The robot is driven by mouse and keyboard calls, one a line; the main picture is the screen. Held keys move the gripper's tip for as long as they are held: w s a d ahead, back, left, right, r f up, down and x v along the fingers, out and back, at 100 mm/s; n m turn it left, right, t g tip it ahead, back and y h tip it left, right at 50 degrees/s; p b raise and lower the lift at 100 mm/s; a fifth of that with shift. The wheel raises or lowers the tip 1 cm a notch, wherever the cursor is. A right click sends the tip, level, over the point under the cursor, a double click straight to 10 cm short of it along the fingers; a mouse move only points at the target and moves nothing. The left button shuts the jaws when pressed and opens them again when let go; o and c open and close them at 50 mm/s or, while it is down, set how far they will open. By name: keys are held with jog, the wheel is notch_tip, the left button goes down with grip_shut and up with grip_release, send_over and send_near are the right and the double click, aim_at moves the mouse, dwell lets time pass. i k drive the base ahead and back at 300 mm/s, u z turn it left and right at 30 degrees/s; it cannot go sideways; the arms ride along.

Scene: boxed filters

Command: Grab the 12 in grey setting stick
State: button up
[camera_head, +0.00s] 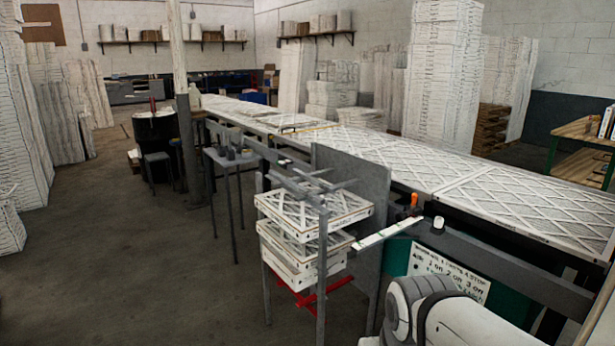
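I cannot tell for certain which item is the 12 in grey setting stick. Thin grey bars (318,184) lie across the top of a stack of boxed filters (312,208) in a grey metal stand, in the middle of the head view. A pale flat strip (388,232) with greenish marks lies at a slant right of that stack, by the edge of the long bench. Part of my white arm shows at the bottom right. My gripper is not in view, so its state and distance to these items do not show.
A long bench (520,208) covered with lattice-faced filters runs into the distance. An orange-handled item (414,202) and a small white cylinder (438,224) sit near its front edge. A grey upright panel (352,190) stands behind the stack. Open floor (130,275) lies left.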

aim_at(321, 184)
jog(key=u, duration=0.05)
jog(key=i, duration=0.9)
